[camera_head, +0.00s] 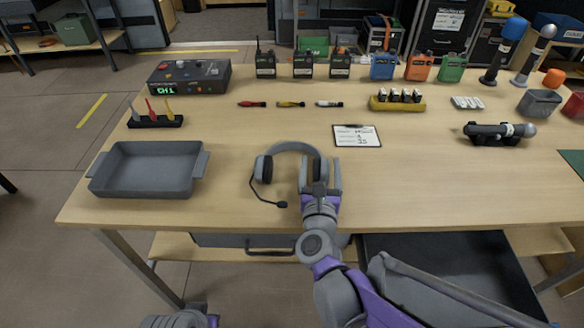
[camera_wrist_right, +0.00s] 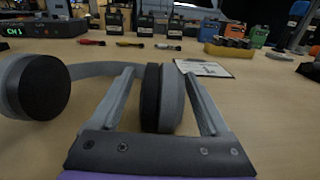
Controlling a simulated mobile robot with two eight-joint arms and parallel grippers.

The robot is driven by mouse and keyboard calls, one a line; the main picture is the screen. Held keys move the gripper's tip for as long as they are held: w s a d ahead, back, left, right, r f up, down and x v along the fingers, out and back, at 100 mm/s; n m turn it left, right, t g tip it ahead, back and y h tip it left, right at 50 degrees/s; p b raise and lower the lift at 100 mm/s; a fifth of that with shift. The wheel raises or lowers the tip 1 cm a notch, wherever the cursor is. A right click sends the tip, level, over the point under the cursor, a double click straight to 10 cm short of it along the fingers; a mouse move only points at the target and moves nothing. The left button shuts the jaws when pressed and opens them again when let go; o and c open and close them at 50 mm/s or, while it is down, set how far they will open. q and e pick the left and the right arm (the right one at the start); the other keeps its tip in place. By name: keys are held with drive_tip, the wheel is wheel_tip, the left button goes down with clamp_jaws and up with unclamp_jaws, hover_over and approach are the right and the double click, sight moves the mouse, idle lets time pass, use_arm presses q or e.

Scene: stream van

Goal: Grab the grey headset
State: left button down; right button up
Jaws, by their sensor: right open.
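The grey headset (camera_head: 292,149) lies on the wooden table, with its headband toward the back and its thin microphone boom toward the front. My right gripper (camera_head: 320,165) is open at its right ear cup. In the right wrist view the right ear cup (camera_wrist_right: 163,98) stands between the two open fingers of the gripper (camera_wrist_right: 163,95), with a gap to the right finger; contact on the left side is unclear. The left ear cup (camera_wrist_right: 38,88) is outside the fingers, to the left. A grey part of my left arm may show at the bottom edge; its gripper is not visible.
A grey tray (camera_head: 150,190) stands left of the headset. A clipboard (camera_head: 357,136) lies close behind it on the right. Small pens (camera_head: 291,104), radios (camera_head: 303,66) and a control box (camera_head: 188,78) are farther back.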

drive_tip(key=shift+w, duration=0.2)
drive_tip(key=shift+s, duration=0.1)
drive_tip(key=shift+c, duration=0.4)
clamp_jaws()
drive_tip(key=shift+r, duration=0.1)
